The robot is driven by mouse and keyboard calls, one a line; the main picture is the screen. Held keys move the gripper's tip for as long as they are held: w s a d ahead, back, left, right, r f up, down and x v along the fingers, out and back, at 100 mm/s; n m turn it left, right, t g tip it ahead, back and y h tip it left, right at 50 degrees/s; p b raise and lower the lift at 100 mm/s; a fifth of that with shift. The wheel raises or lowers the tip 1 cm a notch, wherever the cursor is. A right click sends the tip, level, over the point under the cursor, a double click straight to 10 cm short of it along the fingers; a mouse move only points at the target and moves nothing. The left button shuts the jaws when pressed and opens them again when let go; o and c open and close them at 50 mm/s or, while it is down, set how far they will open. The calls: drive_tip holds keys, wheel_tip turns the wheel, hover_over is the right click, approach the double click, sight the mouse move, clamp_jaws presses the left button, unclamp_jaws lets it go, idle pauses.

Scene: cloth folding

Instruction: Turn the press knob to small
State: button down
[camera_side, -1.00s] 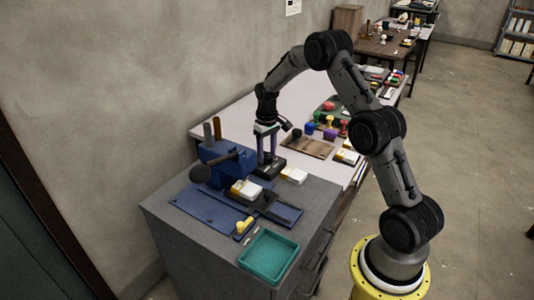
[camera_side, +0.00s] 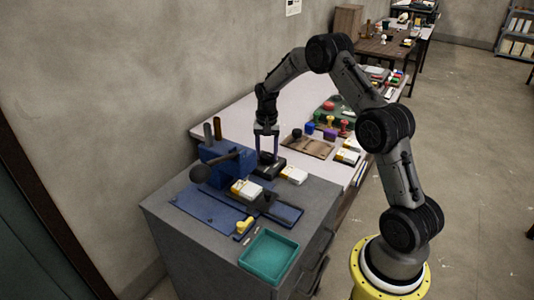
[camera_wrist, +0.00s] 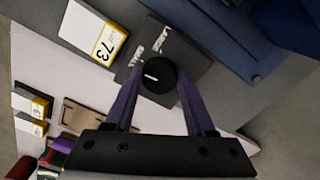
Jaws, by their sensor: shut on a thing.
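The press knob (camera_wrist: 158,76) is a round black dial with a white pointer line, on a dark plate (camera_wrist: 184,50) with white lettering. The pointer line lies left of the dial's middle, roughly on the side of the partly hidden word. My gripper (camera_wrist: 157,82) is shut on the knob, one purple finger on each side. In the side view my gripper (camera_side: 268,158) points straight down at the dark plate (camera_side: 270,168), and the fingers hide most of the knob.
The blue press (camera_side: 225,160) with its ball-ended lever stands just left of my gripper. White-and-yellow labelled blocks (camera_side: 246,189) lie close by. A teal tray (camera_side: 269,257) sits at the front. Stamps (camera_side: 330,133) and a brown board (camera_side: 307,147) lie behind to the right.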

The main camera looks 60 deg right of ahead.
sight(267, 155)
drive_tip(key=shift+r+m, duration=0.1)
drive_tip(key=shift+m, duration=0.6)
drive_tip(key=shift+d, duration=0.1)
drive_tip(key=shift+c, duration=1.2)
unclamp_jaws()
wheel_tip(267, 155, up, 14)
